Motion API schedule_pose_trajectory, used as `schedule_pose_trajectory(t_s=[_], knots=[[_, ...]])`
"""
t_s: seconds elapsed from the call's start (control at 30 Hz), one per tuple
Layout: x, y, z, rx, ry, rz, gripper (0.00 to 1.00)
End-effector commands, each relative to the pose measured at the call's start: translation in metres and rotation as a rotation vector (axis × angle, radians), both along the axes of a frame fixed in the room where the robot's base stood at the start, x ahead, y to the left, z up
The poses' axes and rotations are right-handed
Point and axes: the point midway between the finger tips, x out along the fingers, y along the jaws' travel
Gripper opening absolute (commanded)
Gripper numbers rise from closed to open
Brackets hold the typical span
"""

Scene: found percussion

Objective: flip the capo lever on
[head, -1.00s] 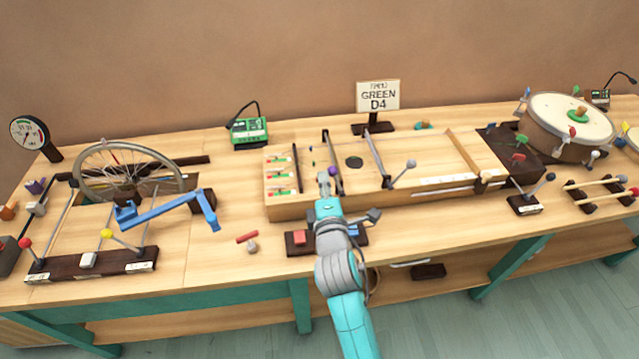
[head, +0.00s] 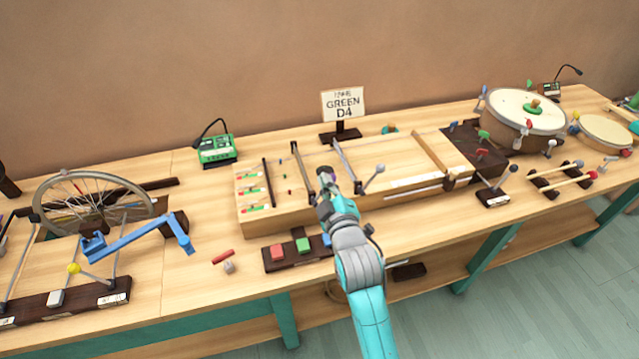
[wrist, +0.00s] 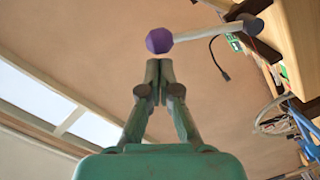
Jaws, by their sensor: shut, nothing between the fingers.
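In the wrist view a lever with a purple knob (wrist: 159,40) on a pale grey rod runs across to a dark pivot (wrist: 252,25) at the upper right. My gripper (wrist: 158,64) is shut and empty. Its fingertips are just below the purple knob; I cannot tell if they touch it. In the head view my gripper (head: 325,175) is over the front of the wooden stringed board (head: 400,155), between two dark crossbars. The purple knob is not distinct there. I cannot confirm from a label that this is the capo lever.
A grey-knobbed lever (head: 378,170) stands close to the right of my gripper. Red and green buttons (head: 303,245) sit on a dark base in front of the board. A blue crank (head: 135,235) and wheel are left; a drum (head: 525,120) is right.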

Motion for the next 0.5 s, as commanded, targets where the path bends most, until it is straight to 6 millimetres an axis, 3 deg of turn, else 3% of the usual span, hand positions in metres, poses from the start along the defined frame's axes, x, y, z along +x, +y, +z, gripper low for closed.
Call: schedule_pose_trajectory(t_s=[0.5], knots=[[0.0019,-0.0064,-0.0025,0.064,0.020,-0.001,0.00]])
